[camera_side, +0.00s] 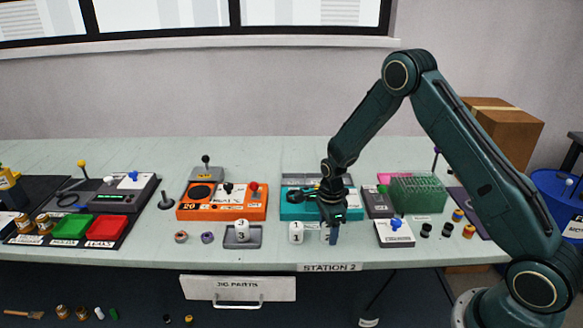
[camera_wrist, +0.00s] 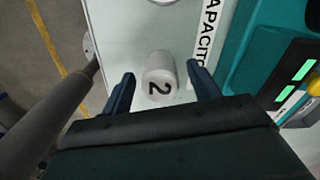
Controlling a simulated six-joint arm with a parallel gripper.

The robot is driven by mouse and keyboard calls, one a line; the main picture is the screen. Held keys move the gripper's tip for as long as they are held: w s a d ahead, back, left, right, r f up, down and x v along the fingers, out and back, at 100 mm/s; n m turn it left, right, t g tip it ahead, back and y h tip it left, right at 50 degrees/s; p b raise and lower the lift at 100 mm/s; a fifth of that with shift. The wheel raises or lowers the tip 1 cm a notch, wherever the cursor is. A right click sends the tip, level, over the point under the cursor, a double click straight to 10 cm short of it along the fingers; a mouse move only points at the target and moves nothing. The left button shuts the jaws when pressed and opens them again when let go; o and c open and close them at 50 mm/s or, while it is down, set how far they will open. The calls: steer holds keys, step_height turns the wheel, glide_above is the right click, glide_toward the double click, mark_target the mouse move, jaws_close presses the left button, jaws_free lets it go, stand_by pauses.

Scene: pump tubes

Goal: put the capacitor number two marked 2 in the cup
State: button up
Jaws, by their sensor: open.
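The white capacitor marked 2 (camera_wrist: 160,76) stands on the pale table between my gripper's two fingers in the wrist view, with a gap on each side. My gripper (camera_wrist: 163,88) is open and holds nothing. In the side view my gripper (camera_side: 332,232) points down at the front of the table, and its finger hides much of the capacitor marked 2 (camera_side: 325,238). The capacitor marked 1 (camera_side: 296,232) stands just left of it. The capacitor marked 3 (camera_side: 242,231) stands farther left in a grey holder (camera_side: 229,242). I cannot tell which thing is the cup.
A teal station (camera_side: 290,210) lies behind my gripper, and an orange box (camera_side: 192,212) stands left of it. A white switch box (camera_side: 394,236) and a green rack (camera_side: 419,193) stand to the right. The table's front edge is close to the capacitors.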

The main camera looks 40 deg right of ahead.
stand_by(0.4)
steer(key=c, duration=1.1)
steer(key=shift+r, duration=0.15)
step_height(320, 180, up, 20)
stand_by(0.5)
